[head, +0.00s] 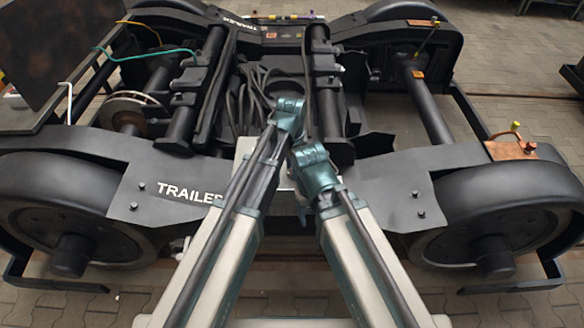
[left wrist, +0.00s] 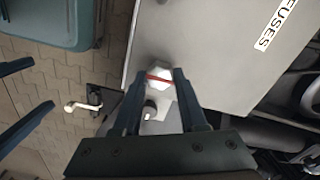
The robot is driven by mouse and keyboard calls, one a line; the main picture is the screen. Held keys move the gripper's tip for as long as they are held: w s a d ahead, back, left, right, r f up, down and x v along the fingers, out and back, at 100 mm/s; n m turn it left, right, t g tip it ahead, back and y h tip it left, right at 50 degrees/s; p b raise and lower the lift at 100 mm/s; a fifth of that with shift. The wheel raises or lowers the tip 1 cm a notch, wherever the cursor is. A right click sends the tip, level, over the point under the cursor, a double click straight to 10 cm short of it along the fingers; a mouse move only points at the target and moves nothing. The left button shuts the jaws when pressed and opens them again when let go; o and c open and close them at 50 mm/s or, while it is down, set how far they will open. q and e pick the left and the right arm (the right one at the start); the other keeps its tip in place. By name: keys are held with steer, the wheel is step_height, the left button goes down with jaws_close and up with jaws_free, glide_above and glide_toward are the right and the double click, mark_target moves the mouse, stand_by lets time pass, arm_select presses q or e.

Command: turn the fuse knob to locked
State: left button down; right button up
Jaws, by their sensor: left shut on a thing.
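The fuse knob (left wrist: 160,72) is a small pale knob with a red line across it, on the grey box face (left wrist: 215,65) in the left wrist view. My left gripper (left wrist: 162,80) is shut on the knob, one dark finger on each side. The red line runs from finger to finger. The "FUSES" label (left wrist: 275,25) is on the same face. In the head view the light grey box (head: 247,147) is mostly behind my wrists, and the knob is hidden. Two dark fingers of my right gripper (left wrist: 32,95) stand apart at the left edge of the left wrist view.
In the head view the black bogie frame (head: 385,195) surrounds my arms, with a wheel at the left (head: 70,215) and right (head: 500,205). Cables (head: 245,95) lie behind.

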stand_by(0.3)
arm_select(q)
steer(key=shift+c, duration=2.2)
jaws_free()
steer(key=shift+r, duration=0.1)
step_height(320, 180, up, 14)
steer(key=p, duration=1.4)
steer(key=shift+f, duration=0.2)
steer(key=shift+a, duration=0.15)
